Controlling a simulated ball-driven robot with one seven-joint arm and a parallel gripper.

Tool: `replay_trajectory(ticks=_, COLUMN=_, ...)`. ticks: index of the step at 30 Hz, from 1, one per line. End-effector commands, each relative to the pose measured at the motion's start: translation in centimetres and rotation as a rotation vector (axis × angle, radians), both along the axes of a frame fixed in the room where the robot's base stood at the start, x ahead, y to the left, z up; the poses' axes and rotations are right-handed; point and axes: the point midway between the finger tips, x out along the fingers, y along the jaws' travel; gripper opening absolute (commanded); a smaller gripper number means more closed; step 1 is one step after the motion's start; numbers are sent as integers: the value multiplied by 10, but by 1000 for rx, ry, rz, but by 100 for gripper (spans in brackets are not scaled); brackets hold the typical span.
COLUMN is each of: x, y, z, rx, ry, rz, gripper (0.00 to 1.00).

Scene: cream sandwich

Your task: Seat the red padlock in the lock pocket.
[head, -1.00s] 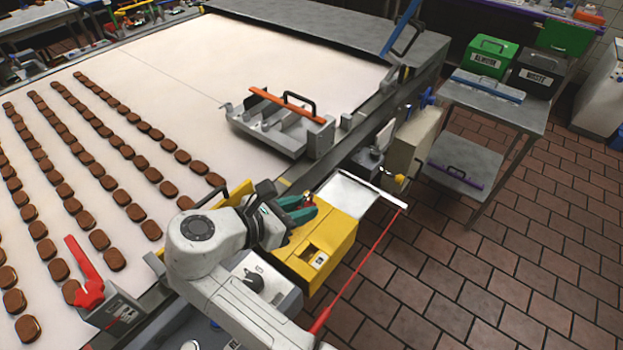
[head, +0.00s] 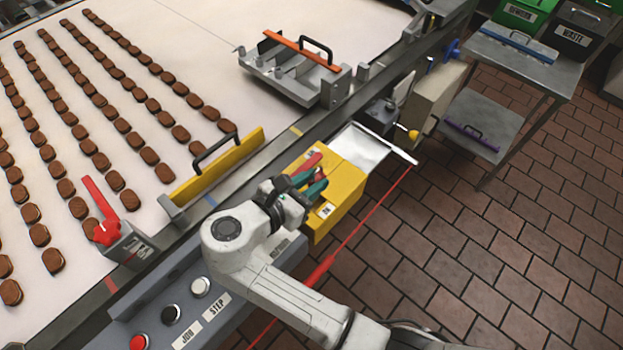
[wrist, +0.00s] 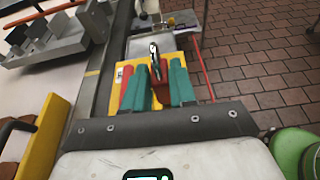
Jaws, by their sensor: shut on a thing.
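My gripper (head: 310,182) has teal fingers, shut on the red padlock (wrist: 160,88) at the yellow box (head: 346,187). In the wrist view the padlock's red body shows between the fingers, with its silver shackle (wrist: 154,60) standing up beyond them. Another red piece (wrist: 127,86) shows just left of the left finger; a red piece (head: 312,160) also shows beside the fingers in the head view. The yellow box (wrist: 182,66) lies below and around the fingers. I cannot make out the lock pocket, or whether the padlock touches the box.
A metal tray (head: 357,150) adjoins the box. A yellow guard with a black handle (head: 215,166) stands along the belt edge, near a red lever (head: 100,210). A button panel (head: 190,310) lies in front. A red rod (head: 370,226) runs along the box's right side.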

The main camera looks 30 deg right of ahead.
Motion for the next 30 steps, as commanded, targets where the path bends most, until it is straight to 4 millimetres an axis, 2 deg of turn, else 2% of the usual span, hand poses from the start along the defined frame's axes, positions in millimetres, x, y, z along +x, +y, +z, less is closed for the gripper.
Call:
replay_trajectory(ticks=18, x=0, y=0, z=-50, rx=0, ry=1, rz=-1, gripper=0)
replay_trajectory(ticks=30, x=0, y=0, z=-53, rx=0, ry=0, rz=0, gripper=0)
